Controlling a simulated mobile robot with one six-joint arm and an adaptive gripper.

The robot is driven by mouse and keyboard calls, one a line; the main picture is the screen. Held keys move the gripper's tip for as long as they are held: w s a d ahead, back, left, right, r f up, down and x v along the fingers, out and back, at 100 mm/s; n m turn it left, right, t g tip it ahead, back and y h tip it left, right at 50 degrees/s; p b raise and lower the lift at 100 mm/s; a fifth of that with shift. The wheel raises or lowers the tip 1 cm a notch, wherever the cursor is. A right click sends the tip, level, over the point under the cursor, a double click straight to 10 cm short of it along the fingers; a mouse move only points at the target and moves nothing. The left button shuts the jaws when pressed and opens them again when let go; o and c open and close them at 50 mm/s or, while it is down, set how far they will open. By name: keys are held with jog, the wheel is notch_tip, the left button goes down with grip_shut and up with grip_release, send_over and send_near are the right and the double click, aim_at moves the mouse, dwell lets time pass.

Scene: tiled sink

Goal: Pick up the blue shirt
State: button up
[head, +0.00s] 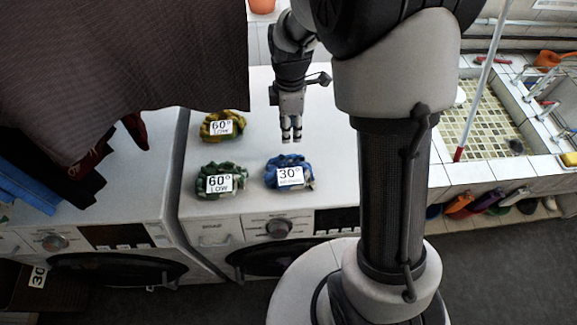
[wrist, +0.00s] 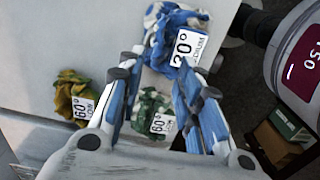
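The blue shirt (head: 288,172) is a crumpled blue and white bundle with a white 30° label, lying on top of the right washing machine (head: 330,110). It also shows at the upper middle of the wrist view (wrist: 165,45). My gripper (head: 291,137) points down just behind the shirt in the head view, apart from it. In the wrist view my gripper (wrist: 160,75) has its two fingers spread with nothing held between them. The shirt lies beyond the fingertips. The gripper's height above the machine top is hard to tell.
A green bundle (head: 220,179) and a yellow bundle (head: 223,126), both labelled 60°, lie left of the shirt. A dark hanging cloth (head: 120,60) covers the upper left. A tiled sink (head: 480,125) and a red-tipped pole (head: 480,90) stand right.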

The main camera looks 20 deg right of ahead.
aim_at(288, 153)
jog(key=f, duration=1.1)
jog(key=shift+w+a+b, duration=0.15)
jog(key=shift+a+b, duration=0.05)
jog(key=shift+b, duration=0.15)
jog(key=shift+f, duration=0.25)
jog(key=shift+c, duration=0.5)
grip_shut()
